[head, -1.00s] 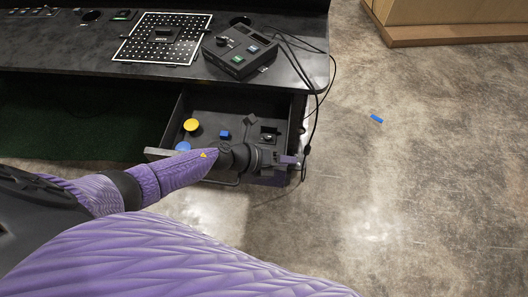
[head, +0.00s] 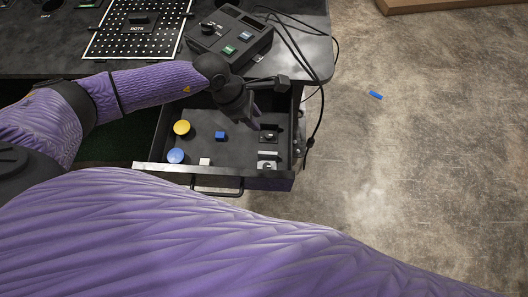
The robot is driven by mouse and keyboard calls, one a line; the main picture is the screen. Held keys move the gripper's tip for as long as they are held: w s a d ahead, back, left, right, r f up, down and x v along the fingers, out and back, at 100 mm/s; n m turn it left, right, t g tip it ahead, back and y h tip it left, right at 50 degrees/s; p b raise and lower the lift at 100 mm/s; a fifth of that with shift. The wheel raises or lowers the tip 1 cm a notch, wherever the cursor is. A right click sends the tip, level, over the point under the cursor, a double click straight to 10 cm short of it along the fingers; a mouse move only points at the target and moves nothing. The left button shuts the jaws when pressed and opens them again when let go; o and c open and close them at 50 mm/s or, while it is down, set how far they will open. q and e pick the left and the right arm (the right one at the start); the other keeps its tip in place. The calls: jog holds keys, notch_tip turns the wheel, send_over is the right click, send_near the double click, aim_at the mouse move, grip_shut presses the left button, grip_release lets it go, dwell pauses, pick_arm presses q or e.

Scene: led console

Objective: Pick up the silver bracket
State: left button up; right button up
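Small silver metal pieces lie at the right front of the open drawer (head: 150,168); the silver bracket (head: 267,166) appears to be among them, small and hard to make out. My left gripper (head: 257,119) hangs over the right rear part of the drawer, pointing down. It is behind the silver pieces and apart from them in the picture. Its fingers are small and partly covered by the dark wrist, so I cannot tell whether they are open or shut. My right gripper is not in view.
The drawer also holds a yellow knob (head: 182,127), a blue knob (head: 175,155), a blue block (head: 220,136), a white block (head: 204,161) and a black switch (head: 268,133). A black console box (head: 229,38) with cables stands on the table above. A blue piece (head: 376,95) lies on the floor.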

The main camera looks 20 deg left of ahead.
pick_arm(q)
jog(key=b, duration=1)
send_near(267, 153)
jog(key=shift+g, duration=0.3)
jog(key=b+x, duration=0.1)
jog(key=x, duration=0.2)
jog(key=b+x, duration=0.2)
jog(key=x, duration=0.2)
jog(key=b+x, duration=0.2)
jog(key=x, duration=0.1)
jog(key=shift+w+d+f, duration=0.1)
jog(key=shift+w+f, duration=0.2)
jog(key=shift+f, duration=0.05)
jog(key=shift+r, duration=0.2)
jog(key=c, duration=0.4)
grip_shut()
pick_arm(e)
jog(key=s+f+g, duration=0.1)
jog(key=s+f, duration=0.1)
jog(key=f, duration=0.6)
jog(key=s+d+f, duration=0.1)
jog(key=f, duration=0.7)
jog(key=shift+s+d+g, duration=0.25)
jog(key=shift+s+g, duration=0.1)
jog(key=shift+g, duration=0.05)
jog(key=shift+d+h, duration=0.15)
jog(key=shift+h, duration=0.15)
